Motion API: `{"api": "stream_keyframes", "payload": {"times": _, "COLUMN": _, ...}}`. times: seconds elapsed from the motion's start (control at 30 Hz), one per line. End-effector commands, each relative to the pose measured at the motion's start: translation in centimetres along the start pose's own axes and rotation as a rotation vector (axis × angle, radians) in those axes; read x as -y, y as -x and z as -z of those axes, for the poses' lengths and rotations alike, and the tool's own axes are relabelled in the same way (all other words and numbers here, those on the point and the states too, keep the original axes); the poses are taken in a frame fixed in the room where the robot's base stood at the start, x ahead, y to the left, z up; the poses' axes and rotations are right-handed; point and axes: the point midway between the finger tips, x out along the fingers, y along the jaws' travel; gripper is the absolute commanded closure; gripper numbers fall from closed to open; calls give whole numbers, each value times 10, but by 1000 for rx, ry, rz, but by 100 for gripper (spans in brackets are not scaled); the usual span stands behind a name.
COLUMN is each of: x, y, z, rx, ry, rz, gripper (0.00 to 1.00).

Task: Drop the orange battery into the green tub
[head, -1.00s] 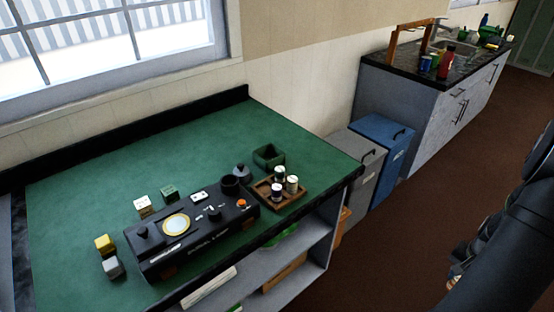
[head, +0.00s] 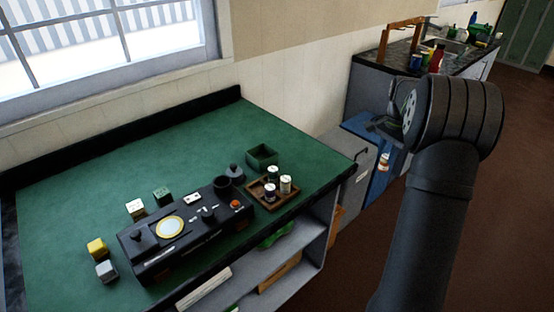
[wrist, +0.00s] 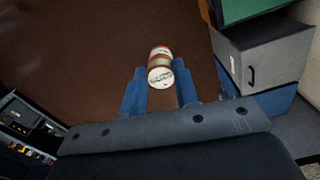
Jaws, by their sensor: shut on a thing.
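My gripper (wrist: 160,80) is shut on a battery (wrist: 159,66), with its blue fingers on either side. The battery has a white end with dark print and an orange-brown band. The battery also shows in the head view (head: 384,161), hanging below my gripper in front of the bins, well right of the worktop. A square, open green tub (head: 262,155) stands on the green worktop near its right end, away from my gripper. The tub's inner floor is only partly visible.
A wooden tray (head: 268,200) with three upright batteries sits in front of the tub. A black panel (head: 185,232) with knobs and small blocks are to its left. Grey (head: 358,185) and blue (head: 378,178) bins stand between the worktop and the sink counter.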

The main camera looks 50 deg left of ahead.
Motion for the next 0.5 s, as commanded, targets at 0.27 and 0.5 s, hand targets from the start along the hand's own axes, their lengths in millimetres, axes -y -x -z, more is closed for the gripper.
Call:
{"api": "stream_keyframes", "payload": {"times": 0.27, "x": 117, "y": 18, "z": -81, "rx": -1, "ry": 65, "rz": 1, "gripper": 98}}
{"api": "stream_keyframes", "payload": {"times": 0.5, "x": 197, "y": 32, "z": -168, "rx": 0, "ry": 112, "rz": 1, "gripper": 98}}
